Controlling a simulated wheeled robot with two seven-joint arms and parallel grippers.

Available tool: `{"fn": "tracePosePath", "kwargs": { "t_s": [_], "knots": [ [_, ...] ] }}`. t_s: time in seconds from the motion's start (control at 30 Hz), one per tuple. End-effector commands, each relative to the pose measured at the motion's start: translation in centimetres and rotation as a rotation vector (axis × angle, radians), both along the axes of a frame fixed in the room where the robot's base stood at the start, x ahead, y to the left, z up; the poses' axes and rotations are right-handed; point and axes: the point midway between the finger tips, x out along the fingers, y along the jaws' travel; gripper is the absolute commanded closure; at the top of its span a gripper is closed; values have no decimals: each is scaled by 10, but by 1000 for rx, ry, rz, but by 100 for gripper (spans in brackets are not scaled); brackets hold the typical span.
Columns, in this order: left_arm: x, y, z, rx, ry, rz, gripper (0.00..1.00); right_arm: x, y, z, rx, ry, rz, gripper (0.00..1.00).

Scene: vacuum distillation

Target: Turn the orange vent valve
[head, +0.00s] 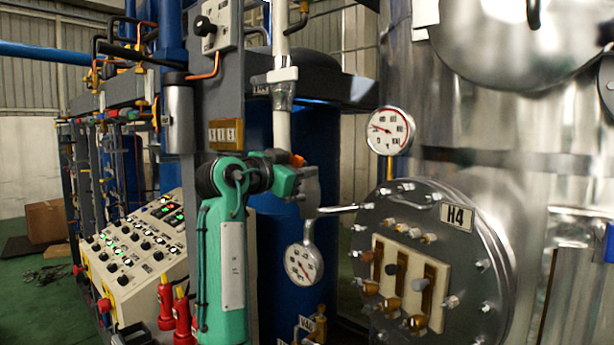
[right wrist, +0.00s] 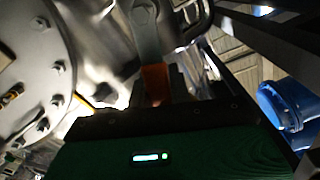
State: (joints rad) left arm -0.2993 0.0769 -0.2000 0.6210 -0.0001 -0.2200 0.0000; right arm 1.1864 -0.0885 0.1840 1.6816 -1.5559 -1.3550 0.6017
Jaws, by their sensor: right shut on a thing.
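The orange vent valve (head: 297,160) shows as a small orange patch at the jaws of my right gripper (head: 301,172) in the head view. Most of it is hidden by the gripper. In the right wrist view the orange part (right wrist: 155,82) sits between the dark fingers, below a grey metal piece. My right gripper (right wrist: 160,92) is shut on it. In the head view my green right arm rises from the bottom middle to the valve, beside the white vertical pipe. My left gripper is not in view.
A round flange (head: 470,235) marked H4 and a pressure gauge (head: 390,130) stand to the right of the gripper. A lower gauge (head: 303,263) hangs below it. A sloped control panel (head: 135,250) and red cylinders (head: 165,305) are at the left.

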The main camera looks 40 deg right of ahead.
Motion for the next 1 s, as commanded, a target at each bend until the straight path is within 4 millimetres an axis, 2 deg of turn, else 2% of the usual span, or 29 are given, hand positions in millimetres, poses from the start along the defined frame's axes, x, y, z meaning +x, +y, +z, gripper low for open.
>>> {"fn": "tracePosePath", "kwargs": {
  "t_s": [0.4,0.97,1.0],
  "knots": [
    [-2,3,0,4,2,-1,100,14,1,3,-16,197,0,100],
    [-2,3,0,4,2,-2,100,16,1,3,-18,226,-1,100],
    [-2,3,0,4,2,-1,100,16,1,3,-18,226,-1,76]
  ]
}}
